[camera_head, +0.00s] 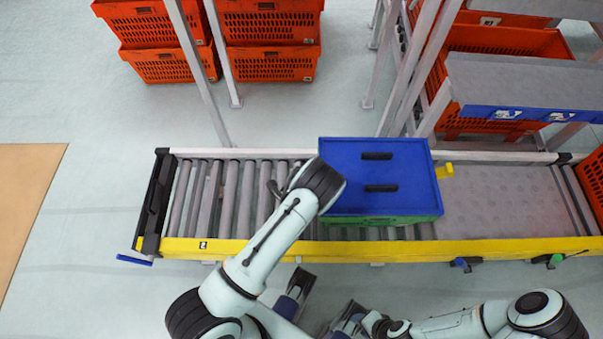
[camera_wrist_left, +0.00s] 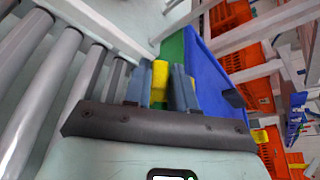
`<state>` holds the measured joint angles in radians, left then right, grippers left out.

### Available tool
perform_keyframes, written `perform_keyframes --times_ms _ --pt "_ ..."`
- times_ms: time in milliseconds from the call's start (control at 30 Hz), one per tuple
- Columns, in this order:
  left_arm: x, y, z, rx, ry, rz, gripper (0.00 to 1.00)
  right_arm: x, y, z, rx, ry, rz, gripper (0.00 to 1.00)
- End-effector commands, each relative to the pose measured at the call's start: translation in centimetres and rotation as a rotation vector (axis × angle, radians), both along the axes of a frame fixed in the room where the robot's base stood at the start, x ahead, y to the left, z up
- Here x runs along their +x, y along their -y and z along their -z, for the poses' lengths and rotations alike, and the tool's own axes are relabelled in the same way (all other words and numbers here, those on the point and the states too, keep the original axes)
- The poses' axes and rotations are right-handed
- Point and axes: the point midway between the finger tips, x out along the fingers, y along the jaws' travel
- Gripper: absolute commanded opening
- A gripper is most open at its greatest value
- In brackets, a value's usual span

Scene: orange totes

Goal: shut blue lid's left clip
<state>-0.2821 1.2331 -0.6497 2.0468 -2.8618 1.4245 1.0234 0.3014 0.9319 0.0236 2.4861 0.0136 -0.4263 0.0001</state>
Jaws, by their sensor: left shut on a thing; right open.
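The blue lid (camera_head: 405,165) sits on a green box (camera_head: 385,220) on the roller conveyor. A yellow clip (camera_head: 444,171) sticks out at the lid's right side. The left side of the box is partly hidden by my left arm, which also hides my left gripper in the head view. In the left wrist view my left gripper (camera_wrist_left: 160,88) is shut on a yellow clip (camera_wrist_left: 160,73), beside the green box wall and the blue lid (camera_wrist_left: 215,85). My right gripper (camera_head: 325,294) is open and empty, in front of the conveyor.
The roller conveyor has a yellow front rail (camera_head: 490,244) and grey rollers (camera_head: 230,190) left of the box. Metal posts (camera_head: 415,70) rise behind it. Orange totes (camera_head: 270,65) stand at the back.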

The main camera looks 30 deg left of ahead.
Motion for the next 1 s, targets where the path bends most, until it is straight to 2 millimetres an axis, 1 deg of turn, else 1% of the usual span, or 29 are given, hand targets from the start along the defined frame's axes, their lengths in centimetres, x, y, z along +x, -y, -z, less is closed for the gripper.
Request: perform_keyframes --times_ms 33,100,333,700,1000 --pt "-0.1 0.1 0.1 -0.035 0.02 0.005 0.0 -0.1 0.0 -0.6 0.001 -0.005 -0.001 0.43" --pt "0.0 0.0 0.5 -0.093 0.057 0.002 0.0 -0.4 0.0 -1.0 0.001 -0.012 -0.002 0.43" --pt "0.1 0.2 1.7 -0.283 0.176 -0.001 0.0 -0.7 0.0 -1.7 0.003 -0.027 -0.004 0.43" --pt "0.6 1.0 3.5 -0.566 0.351 -0.003 0.0 -0.7 0.0 -1.2 0.002 -0.024 -0.003 0.43" --pt "1.0 1.5 4.1 -0.718 0.446 -0.003 0.0 -0.4 0.0 -0.7 0.002 -0.013 -0.002 0.43"
